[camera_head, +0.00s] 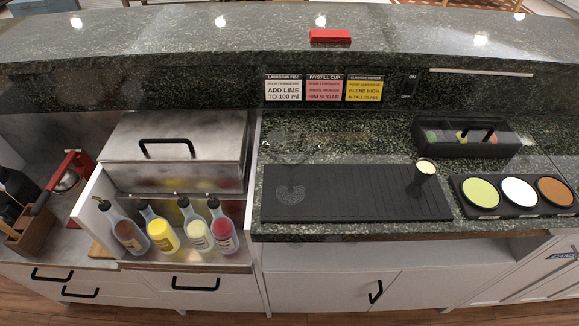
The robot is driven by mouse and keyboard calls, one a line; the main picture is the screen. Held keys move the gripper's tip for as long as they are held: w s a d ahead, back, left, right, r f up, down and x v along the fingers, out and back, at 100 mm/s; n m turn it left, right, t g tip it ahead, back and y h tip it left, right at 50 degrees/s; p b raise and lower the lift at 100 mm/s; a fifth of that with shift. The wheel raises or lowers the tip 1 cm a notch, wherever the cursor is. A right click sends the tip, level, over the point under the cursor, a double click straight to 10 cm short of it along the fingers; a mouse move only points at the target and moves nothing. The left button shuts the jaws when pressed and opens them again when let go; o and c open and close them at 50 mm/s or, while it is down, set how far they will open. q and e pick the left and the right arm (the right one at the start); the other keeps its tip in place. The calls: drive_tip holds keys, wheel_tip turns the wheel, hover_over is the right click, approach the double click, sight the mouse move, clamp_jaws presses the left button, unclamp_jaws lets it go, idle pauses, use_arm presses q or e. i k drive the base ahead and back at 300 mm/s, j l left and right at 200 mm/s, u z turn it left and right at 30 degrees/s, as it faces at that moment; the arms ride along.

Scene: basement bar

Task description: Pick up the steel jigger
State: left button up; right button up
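A small, narrow dark metallic cup (424,179), which looks like the steel jigger, stands upright near the right end of the black bar mat (340,200). Its rounded top shows a pale cream inside; whether that is liquid or a reflection I cannot tell. Nothing touches it from the sides. Neither of my grippers shows in the head view.
Several bottles with pourers (162,233) stand left, beside a steel box with a black handle (175,152). Right of the mat is a black tray with three coloured discs (484,211). Behind is a black caddy (465,150). A raised granite ledge (250,45) runs along the back.

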sight(425, 168)
drive_tip(key=k+j+u, duration=0.25)
drive_tip(key=k, duration=0.25)
drive_tip(key=k+j+u, duration=0.2)
drive_tip(key=k, duration=0.3)
drive_tip(key=k+l, duration=0.05)
drive_tip(key=l, duration=0.05)
